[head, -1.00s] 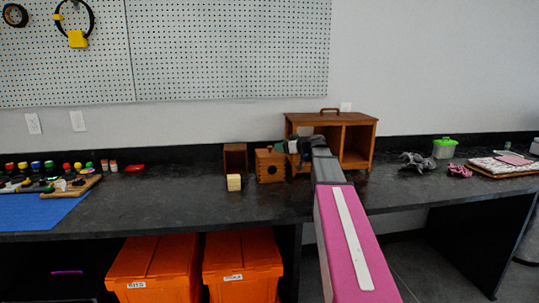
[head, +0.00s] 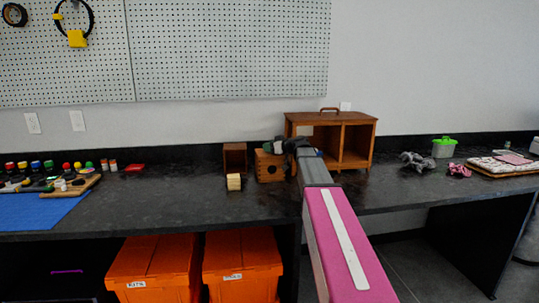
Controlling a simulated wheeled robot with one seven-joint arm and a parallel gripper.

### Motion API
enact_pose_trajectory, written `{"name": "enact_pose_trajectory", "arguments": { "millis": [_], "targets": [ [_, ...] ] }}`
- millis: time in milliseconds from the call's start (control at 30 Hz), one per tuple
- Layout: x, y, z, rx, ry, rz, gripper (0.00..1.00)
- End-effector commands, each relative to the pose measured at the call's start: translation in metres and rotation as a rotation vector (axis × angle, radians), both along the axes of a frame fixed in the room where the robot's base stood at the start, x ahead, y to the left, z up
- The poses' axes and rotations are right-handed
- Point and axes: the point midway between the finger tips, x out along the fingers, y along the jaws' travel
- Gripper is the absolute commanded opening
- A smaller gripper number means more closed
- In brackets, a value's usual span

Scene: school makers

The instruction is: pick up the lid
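My gripper (head: 274,147) is at the far end of my arm, small and dark, at the top of a wooden box with a round dark hole (head: 269,167). I cannot tell whether it touches the box or whether its fingers are open. No separate loose lid can be made out; the top of this box is partly hidden by my gripper. A bright green lid (head: 445,140) sits on a clear container (head: 444,150) at the right of the counter, well away from my gripper.
An open wooden box (head: 235,158) and a pale wood block (head: 234,182) stand left of the holed box. A wooden cabinet with a top handle (head: 359,143) stands behind my arm at right. The counter (head: 160,195) is clear at centre left.

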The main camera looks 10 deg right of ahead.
Motion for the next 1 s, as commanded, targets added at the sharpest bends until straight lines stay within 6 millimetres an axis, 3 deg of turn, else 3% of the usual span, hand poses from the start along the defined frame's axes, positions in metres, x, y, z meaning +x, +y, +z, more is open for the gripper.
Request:
{"name": "enact_pose_trajectory", "arguments": {
  "millis": [467, 800, 1000],
  "targets": [
    [0.000, 0.000, 0.004, 0.000, -0.001, 0.000, 0.06],
    [0.000, 0.000, 0.041, 0.000, -0.002, 0.003, 0.06],
    [-0.022, 0.033, 0.063, 0.000, -0.003, 0.005, 0.06]
  ]
}}
